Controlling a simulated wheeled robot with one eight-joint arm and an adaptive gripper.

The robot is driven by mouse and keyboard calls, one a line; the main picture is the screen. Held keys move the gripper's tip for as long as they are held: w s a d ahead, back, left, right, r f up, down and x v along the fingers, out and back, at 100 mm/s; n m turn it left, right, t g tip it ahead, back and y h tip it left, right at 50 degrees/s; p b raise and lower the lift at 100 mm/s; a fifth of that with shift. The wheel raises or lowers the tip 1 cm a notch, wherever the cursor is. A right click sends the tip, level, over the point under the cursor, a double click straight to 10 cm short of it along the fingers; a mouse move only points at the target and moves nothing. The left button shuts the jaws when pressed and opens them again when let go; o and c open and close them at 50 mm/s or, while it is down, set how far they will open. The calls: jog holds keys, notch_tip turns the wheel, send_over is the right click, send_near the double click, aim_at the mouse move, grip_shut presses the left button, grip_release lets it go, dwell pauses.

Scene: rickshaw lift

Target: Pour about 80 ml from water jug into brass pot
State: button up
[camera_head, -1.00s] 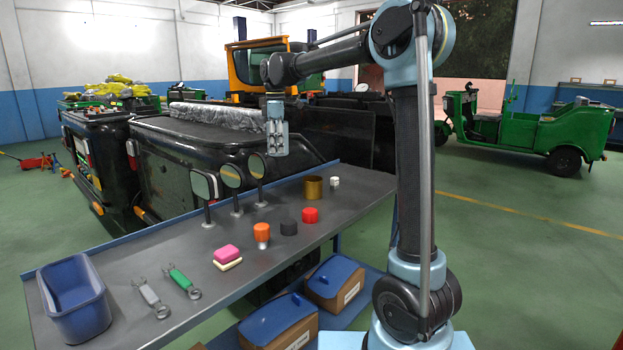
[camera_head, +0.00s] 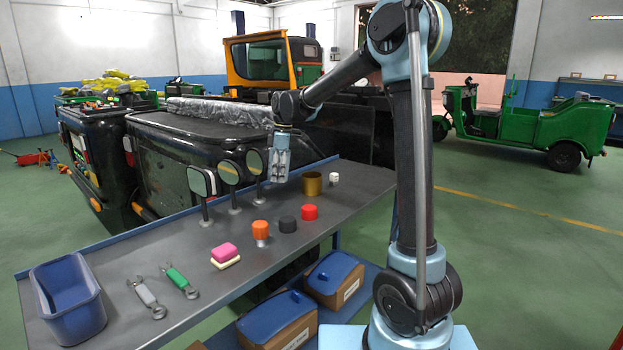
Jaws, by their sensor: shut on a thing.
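The brass pot (camera_head: 312,184) stands upright, a gold cylinder, near the far right end of the grey workbench. My gripper (camera_head: 280,174) points down to the left of the pot in the picture, slightly tilted, with its lower end close to the pot's rim height. It is shut on a small pale, greyish thing, hard to separate from the fingers at this size. I take this for the water jug, as no other jug shows on the bench. Its mouth and the water in it cannot be made out. The pot's inside is mostly hidden.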

jog(key=shift+y, duration=0.4)
jog(key=f, duration=0.4)
jog(key=shift+d+f, duration=0.1)
jog(key=shift+d, duration=0.2)
jog(key=shift+w+d+r+y, duration=0.1)
jog(key=shift+d+r+y, duration=0.3)
jog(key=shift+y, duration=0.7)
jog(key=shift+d+g+y, duration=0.3)
jog(key=shift+d+y, duration=0.1)
jog(key=shift+y, duration=0.2)
jog(key=shift+w+d+r+y+p, duration=0.15)
jog(key=shift+d+r+y+p, duration=0.25)
jog(key=shift+r+y, duration=0.5)
jog(key=y, duration=0.3)
jog(key=shift+r+g, duration=0.1)
jog(key=shift+g, duration=0.2)
jog(key=shift+y, duration=0.4)
jog(key=shift+r+y, duration=0.6)
jog(key=shift+y, duration=0.1)
jog(key=shift+r+y+p, duration=0.5)
jog(key=shift+y+p, duration=0.1)
jog(key=shift+y, duration=0.1)
jog(key=shift+d+r+g+y+p, duration=0.3)
jog(key=shift+d+r+y+p, duration=0.1)
jog(key=shift+d+y+p, duration=0.15)
